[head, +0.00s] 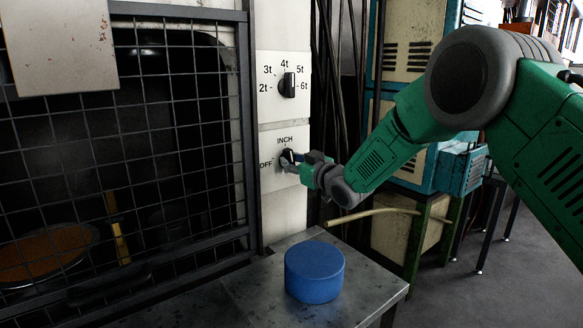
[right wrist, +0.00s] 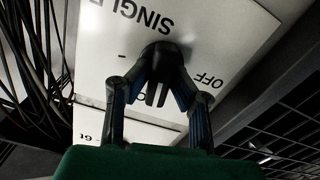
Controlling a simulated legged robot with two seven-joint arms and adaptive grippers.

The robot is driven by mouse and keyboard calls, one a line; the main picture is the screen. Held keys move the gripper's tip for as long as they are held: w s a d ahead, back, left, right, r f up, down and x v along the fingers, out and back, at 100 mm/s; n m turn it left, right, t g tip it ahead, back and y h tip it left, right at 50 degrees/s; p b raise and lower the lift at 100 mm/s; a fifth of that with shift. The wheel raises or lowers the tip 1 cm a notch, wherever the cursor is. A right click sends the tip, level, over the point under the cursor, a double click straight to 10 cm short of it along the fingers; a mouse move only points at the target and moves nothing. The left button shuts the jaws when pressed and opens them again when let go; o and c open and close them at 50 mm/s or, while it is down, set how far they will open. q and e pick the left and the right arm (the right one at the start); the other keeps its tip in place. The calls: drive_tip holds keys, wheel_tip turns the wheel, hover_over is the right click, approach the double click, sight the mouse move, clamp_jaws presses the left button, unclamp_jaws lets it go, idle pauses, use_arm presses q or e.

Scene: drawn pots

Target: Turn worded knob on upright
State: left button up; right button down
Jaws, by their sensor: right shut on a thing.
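The worded knob (head: 286,156) is black and sits on the lower white panel, with INCH above it and OFF to its left in the head view. My right gripper (head: 296,160) reaches it from the right and is shut on it. In the right wrist view the knob (right wrist: 160,52) shows between the two fingers (right wrist: 158,88), with SINGLE and OFF upside down around it. The fingers partly cover the knob, so its exact pointing is hard to read. My left gripper is not in view.
A second black knob (head: 287,85), marked 2t to 6t, is on the panel above. A blue round block (head: 314,271) stands on the metal table (head: 375,290) below. A wire mesh guard (head: 120,150) is at left. Dark cables hang just right of the panel.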

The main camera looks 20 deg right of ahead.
drive_tip(key=n+b, duration=0.2)
drive_tip(key=n, duration=0.1)
drive_tip(key=n+b, duration=0.2)
drive_tip(key=n, duration=0.1)
drive_tip(key=shift+a+f+n, duration=0.2)
drive_tip(key=shift+n, duration=0.1)
drive_tip(key=n+b, duration=0.4)
drive_tip(key=n, duration=0.2)
drive_tip(key=shift+a+f, duration=0.1)
drive_tip(key=shift+a, duration=0.05)
drive_tip(key=c, duration=1.5)
unclamp_jaws()
drive_tip(key=shift+o, duration=0.3)
